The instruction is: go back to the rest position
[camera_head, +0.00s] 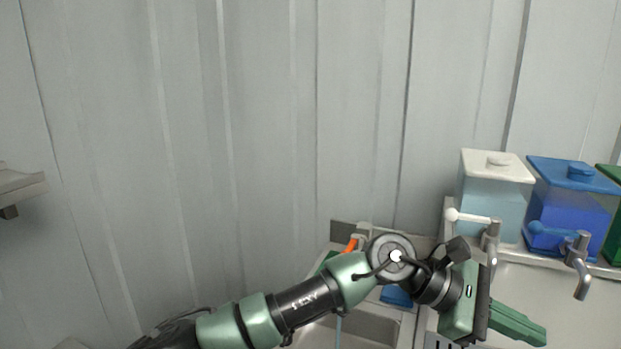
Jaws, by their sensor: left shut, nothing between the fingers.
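My left arm comes in from the lower left and reaches across to the lower right. My left gripper (520,325) is at its end, with green fingers pointing right. The fingers are together and nothing shows between them. The gripper is in front of the metal counter and below the tanks. My right gripper is not in view.
A white-lidded tank (490,190), a blue tank (570,205) and a partly cut-off green one (613,240) stand at right. Metal taps (581,265) stick out before them. A sink (365,325) is partly hidden behind my arm. A shelf (18,183) is at far left.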

